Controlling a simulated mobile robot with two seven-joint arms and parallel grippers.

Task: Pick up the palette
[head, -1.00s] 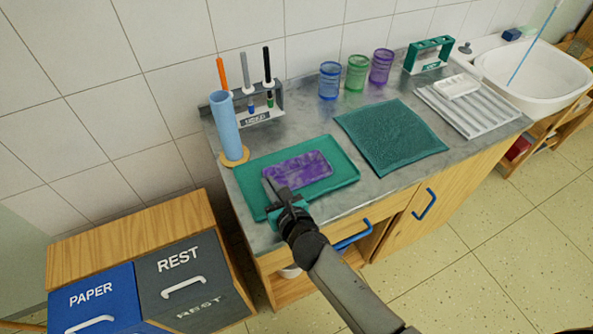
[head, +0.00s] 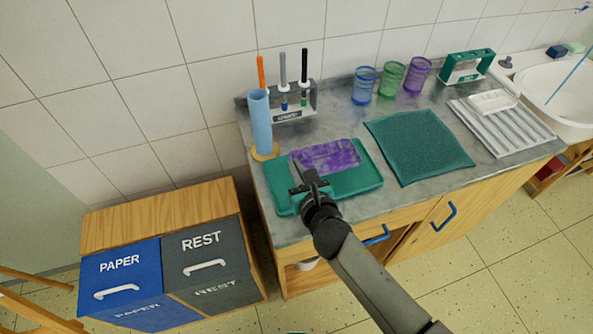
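A flat purple mottled slab, which I take for the palette (head: 330,156), is at the green tray (head: 352,188) on the grey counter. My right gripper (head: 303,172) has its fingers at the slab's left near edge and appears shut on it. The slab overlaps the tray's back rim in the picture, so it seems raised a little off the tray; the exact gap cannot be told. The fingers' contact is partly hidden by the gripper's own body. My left gripper is not in view.
A blue cylinder (head: 260,122) and a marker holder (head: 293,115) stand behind the tray. A green mat (head: 418,146), several coloured cups (head: 391,79) and a white ribbed rack (head: 505,128) lie to the right. Paper and rest bins (head: 207,262) stand at the left.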

